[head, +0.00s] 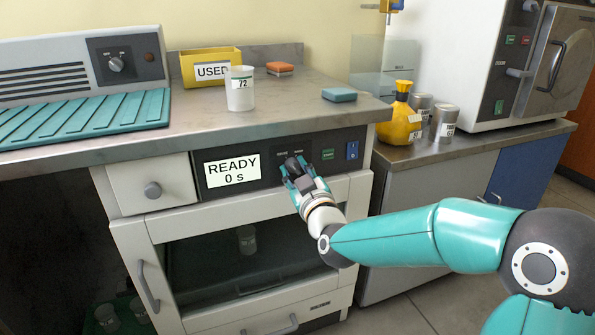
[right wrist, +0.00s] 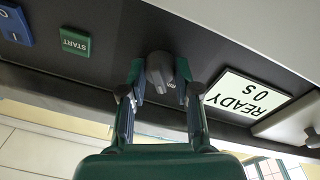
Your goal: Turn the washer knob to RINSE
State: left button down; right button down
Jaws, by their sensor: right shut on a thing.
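The washer's dark control panel (head: 262,172) is under the counter, with a display (head: 232,171) reading READY 0 s. The washer knob (right wrist: 160,72) is dark grey and round with a raised grip. In the right wrist view it sits between the two fingertips of my right gripper (right wrist: 162,82), which is shut on it. In the head view my right gripper (head: 294,170) is at the panel, right of the display, and hides most of the knob. The labels around the knob are too small or covered to read. My left gripper is not in view.
A green START button (head: 328,154) and a blue switch (head: 352,150) are right of the knob. The washer's glass door (head: 215,262) is below, with a cup inside. On the counter (head: 290,110) stand a white cup (head: 240,90) labelled 72 and a yellow USED bin (head: 205,70).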

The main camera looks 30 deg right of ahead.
jog(key=shift+f, duration=0.45)
jog(key=c, duration=0.8)
grip_release()
jog(key=shift+c, duration=0.2)
jog(key=shift+r, duration=0.2)
jog(key=v, duration=1.2)
jog(key=shift+r, duration=0.1)
